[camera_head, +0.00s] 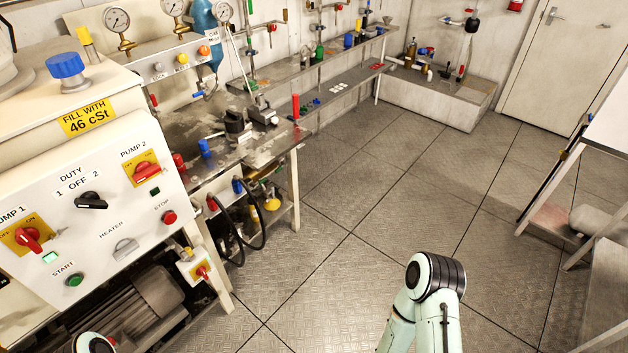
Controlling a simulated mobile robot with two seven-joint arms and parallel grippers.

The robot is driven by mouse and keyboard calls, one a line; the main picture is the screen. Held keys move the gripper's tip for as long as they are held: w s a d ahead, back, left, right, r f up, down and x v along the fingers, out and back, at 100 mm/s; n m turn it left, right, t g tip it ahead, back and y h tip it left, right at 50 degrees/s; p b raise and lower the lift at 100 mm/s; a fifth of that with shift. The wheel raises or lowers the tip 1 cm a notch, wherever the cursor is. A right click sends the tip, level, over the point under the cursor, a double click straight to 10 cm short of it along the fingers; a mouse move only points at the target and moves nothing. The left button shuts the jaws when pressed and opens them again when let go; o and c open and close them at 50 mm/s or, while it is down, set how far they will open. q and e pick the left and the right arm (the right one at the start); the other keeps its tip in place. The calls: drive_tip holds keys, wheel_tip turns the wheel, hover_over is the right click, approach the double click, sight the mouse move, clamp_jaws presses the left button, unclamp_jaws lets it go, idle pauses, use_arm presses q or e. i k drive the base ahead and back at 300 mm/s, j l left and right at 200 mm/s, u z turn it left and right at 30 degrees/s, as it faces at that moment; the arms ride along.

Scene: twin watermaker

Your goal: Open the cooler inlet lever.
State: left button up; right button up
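No lever in the head view carries a label I can read as cooler inlet, so I cannot tell which one it is. A red upright handle (296,106) stands at the right end of the metal workbench. A small red handle on a yellow plate (202,272) sits low, right of the white control panel (95,215). Several small red-handled valves line the back wall pipes, such as a red valve handle (271,27). Only links of my two arms show at the bottom edge. Both of my grippers are out of view.
The metal workbench (190,125) with hoses beneath stands beyond the panel. A long shelf (330,55) runs along the back wall. A table (610,130) stands at right. The floor (350,225) between is clear.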

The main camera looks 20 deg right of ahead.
sight(261, 182)
drive_tip(key=i+l+u, duration=0.25)
drive_tip(key=i+u, duration=0.25)
drive_tip(key=i+l+u, duration=0.45)
drive_tip(key=i, duration=0.2)
